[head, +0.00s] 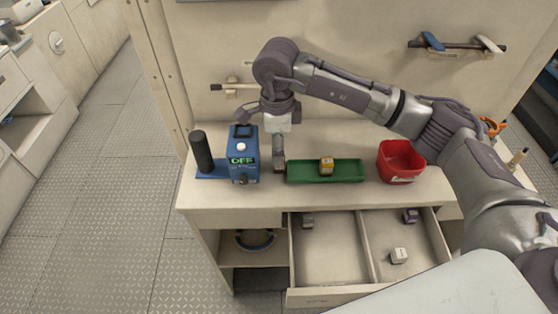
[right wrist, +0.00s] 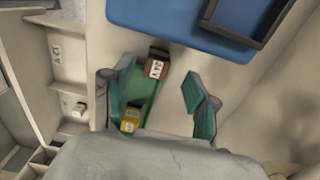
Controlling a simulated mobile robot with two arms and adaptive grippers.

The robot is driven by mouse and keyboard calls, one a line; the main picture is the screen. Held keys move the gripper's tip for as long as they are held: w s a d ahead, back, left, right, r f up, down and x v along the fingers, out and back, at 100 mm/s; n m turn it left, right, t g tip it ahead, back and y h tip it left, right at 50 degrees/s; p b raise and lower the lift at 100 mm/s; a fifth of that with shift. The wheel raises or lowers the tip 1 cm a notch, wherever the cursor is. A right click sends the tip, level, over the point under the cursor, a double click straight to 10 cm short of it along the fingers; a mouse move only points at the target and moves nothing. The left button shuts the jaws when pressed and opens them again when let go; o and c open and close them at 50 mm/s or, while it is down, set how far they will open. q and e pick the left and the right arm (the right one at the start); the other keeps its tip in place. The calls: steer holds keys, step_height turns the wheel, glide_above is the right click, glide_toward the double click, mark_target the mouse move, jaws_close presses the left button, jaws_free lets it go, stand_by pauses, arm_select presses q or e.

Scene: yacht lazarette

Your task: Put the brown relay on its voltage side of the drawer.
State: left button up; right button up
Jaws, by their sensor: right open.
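The brown relay (right wrist: 157,63), with a pale lettered label, shows in the right wrist view between my right gripper's spread fingers, nearer the left one. I cannot tell whether they touch. In the head view I cannot make it out; my right gripper (head: 279,148) seems to hide it. This gripper is open, pointing down between the tester and the green tray; it also shows in the right wrist view (right wrist: 163,98). The open drawer (head: 364,245) has two compartments, with a dark relay (head: 307,220) in the left and purple (head: 410,215) and white (head: 398,255) relays in the right.
A blue tester (head: 243,167) reading OFF stands left of my right gripper. The green tray (head: 303,172), holding a yellow relay (head: 326,167), is to the right. A red bin (head: 400,162) stands further right. My right arm reaches over the bench above the bin.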

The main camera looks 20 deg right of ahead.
steer(key=f, duration=0.2)
steer(key=f+p, duration=0.1)
steer(key=f, duration=0.1)
steer(key=shift+s+d, duration=0.1)
steer(key=shift+s, duration=0.1)
jaws_close()
